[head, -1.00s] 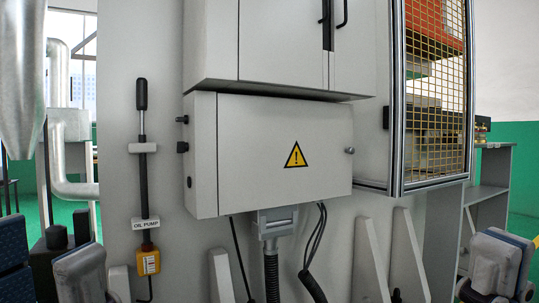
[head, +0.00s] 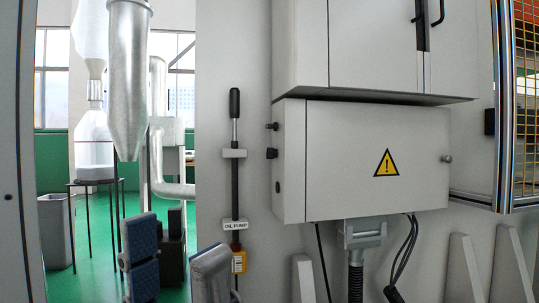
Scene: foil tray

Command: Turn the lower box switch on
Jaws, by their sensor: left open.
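The lower box (head: 345,165) is a light grey cabinet with a yellow warning triangle on its front. Two small dark knobs, an upper one (head: 271,126) and a lower one (head: 271,153), stick out of its left side. I cannot tell from their look which is the switch or how it is set. My left gripper (head: 175,258) is at the bottom of the head view, left of and below the box, with blue-padded and silver fingers spread apart. It appears empty and is clear of the box. My right gripper is out of view.
An upper cabinet (head: 370,45) overhangs the lower box. An oil pump lever (head: 235,170) stands on the panel between my left gripper and the box. A conduit (head: 357,270) and cables hang below. A mesh cage (head: 527,100) is at right.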

